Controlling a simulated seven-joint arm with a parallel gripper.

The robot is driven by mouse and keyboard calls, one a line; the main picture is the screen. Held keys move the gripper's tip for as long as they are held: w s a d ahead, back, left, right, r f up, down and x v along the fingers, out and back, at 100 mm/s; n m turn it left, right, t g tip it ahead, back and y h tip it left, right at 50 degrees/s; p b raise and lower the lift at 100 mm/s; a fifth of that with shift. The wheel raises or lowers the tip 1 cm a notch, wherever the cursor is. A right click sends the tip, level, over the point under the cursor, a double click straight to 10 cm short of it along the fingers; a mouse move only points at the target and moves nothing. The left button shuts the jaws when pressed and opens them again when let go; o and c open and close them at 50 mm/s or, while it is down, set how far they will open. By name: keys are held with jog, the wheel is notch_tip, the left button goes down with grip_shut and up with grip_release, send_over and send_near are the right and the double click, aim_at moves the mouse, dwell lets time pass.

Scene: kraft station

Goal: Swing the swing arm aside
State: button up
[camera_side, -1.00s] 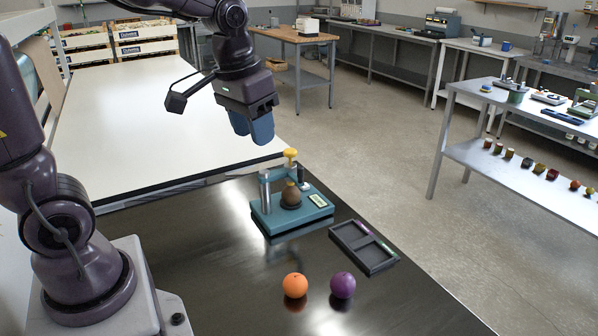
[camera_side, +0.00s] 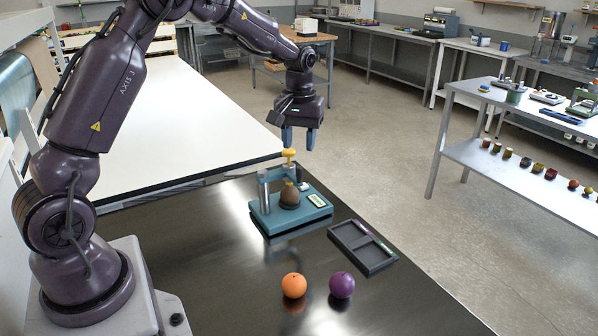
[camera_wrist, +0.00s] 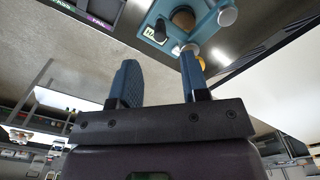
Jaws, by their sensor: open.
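A teal device (camera_side: 268,226) with a small label or display stands on the dark table, with a brown rounded object (camera_side: 289,197) on it. A silver post (camera_side: 264,190) rises at its left. A yellow knob (camera_side: 289,153) tops its back part, apparently on the swing arm, whose bar is hard to make out. My gripper (camera_side: 298,143) is open and empty, pointing down close to the knob. In the wrist view, my gripper (camera_wrist: 158,65) has one blue finger partly covering the yellow knob (camera_wrist: 202,62). Contact cannot be told.
An orange fruit (camera_side: 294,286) and a purple ball (camera_side: 342,286) lie at the front of the table. A dark two-compartment tray (camera_side: 382,265) sits right of the device. A white table (camera_side: 160,120) adjoins behind.

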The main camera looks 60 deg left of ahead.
aim_at(299, 167)
notch_tip(299, 167, down, 8)
jog(key=shift+f, duration=0.1)
dwell(0.4)
grip_shut()
